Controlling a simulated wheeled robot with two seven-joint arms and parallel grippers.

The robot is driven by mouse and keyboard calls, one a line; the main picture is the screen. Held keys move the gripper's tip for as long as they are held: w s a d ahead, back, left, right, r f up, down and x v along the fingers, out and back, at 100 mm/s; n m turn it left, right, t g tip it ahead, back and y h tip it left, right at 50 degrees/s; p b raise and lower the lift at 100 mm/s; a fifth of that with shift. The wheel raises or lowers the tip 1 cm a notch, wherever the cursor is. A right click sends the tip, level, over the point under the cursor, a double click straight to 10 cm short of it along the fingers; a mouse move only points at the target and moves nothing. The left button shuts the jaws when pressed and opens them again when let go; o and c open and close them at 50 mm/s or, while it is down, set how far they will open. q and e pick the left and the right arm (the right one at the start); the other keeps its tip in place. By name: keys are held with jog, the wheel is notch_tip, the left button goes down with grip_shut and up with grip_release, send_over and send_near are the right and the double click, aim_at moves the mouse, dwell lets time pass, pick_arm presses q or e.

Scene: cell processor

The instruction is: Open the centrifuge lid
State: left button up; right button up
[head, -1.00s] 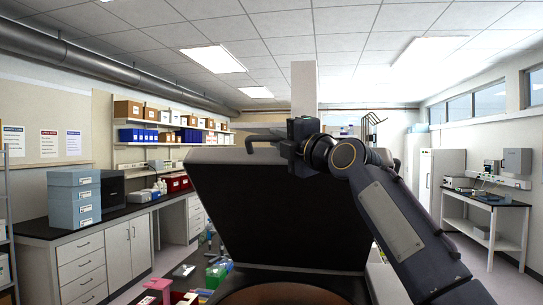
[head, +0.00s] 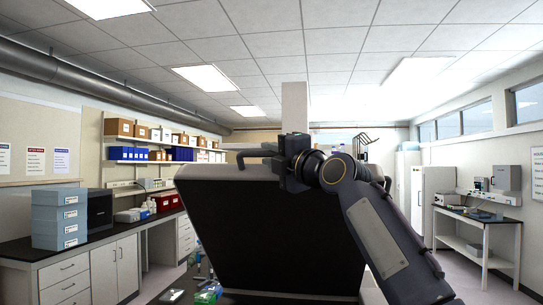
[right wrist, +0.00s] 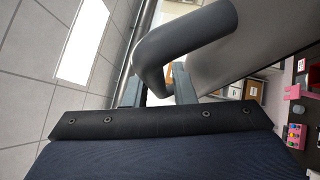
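The centrifuge lid (head: 265,235) stands steeply raised in the head view, its dark inner face towards me. A dark bent handle (head: 255,153) runs along its top edge. In the right wrist view the handle (right wrist: 190,38) curves down between the two finger tips of my right gripper (right wrist: 157,92). The fingers stand apart with a light gap beside the handle, so no firm grip shows. The grey outer side of the lid (right wrist: 250,50) is behind it. My left gripper is not in view.
A black-topped bench (head: 45,253) with stacked blue-grey boxes (head: 59,218) is at the left. A white side table (head: 480,240) stands at the right. Small items, including a pink rack (right wrist: 296,135), show at the right of the wrist view.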

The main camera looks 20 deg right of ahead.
jog(key=b+v, duration=0.4)
jog(key=v, duration=0.4)
jog(key=shift+w, duration=0.15)
jog(key=s+a+f+m+g, duration=0.2)
jog(key=s+f+m+g, duration=0.15)
jog(key=f, duration=0.65)
jog(key=s+a+f+m+g+h, duration=0.1)
jog(key=s+f+m+g, duration=0.3)
jog(key=f, duration=0.6)
jog(key=s+a+f+m+g, duration=0.15)
jog(key=f+m, duration=0.35)
jog(key=f, duration=0.5)
jog(key=s+a+f+m+g, duration=0.1)
jog(key=s+f+m, duration=0.3)
jog(key=f, duration=0.5)
jog(key=s+a+f+m+g, duration=0.2)
jog(key=s+f+m, duration=0.2)
jog(key=s+f, duration=0.4)
jog(key=s+a+f+m+g, duration=0.1)
jog(key=s+f+m, duration=0.3)
jog(key=f, duration=0.6)
jog(key=s+g, duration=0.1)
jog(key=s, duration=0.1)
jog(key=shift+s+a+f+y, duration=0.3)
jog(key=shift+s+a+f, duration=0.05)
jog(key=shift+s+f, duration=0.05)
